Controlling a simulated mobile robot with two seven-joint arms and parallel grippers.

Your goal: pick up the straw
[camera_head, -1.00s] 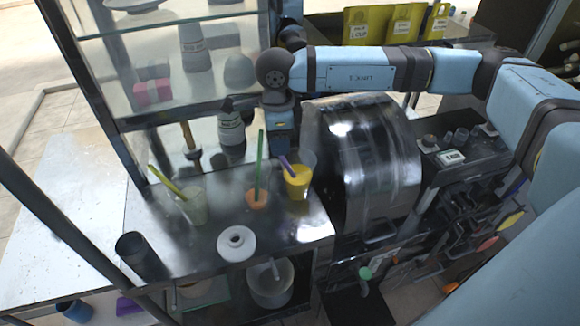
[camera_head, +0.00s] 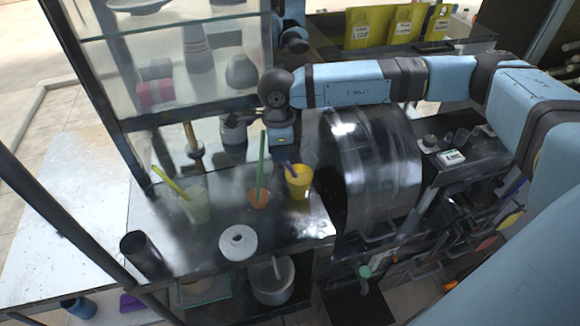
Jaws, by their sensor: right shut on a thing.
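Three cups with straws stand on the metal counter (camera_head: 200,240). A purple straw (camera_head: 289,166) leans in the cup of yellow drink (camera_head: 299,182). A green straw (camera_head: 262,155) stands nearly upright in the orange cup (camera_head: 259,199). A yellow-green straw (camera_head: 168,182) leans left in the pale cup (camera_head: 195,206). My right gripper (camera_head: 284,148) points down just above the purple straw's top, beside the green straw. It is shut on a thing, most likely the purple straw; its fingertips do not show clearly. My left gripper is out of view.
A large shiny metal drum (camera_head: 370,165) stands right of the cups, beneath my right arm. A white ring-shaped object (camera_head: 238,243) and a dark cylinder (camera_head: 143,255) sit near the counter's front. A glass cabinet (camera_head: 185,60) stands behind the cups.

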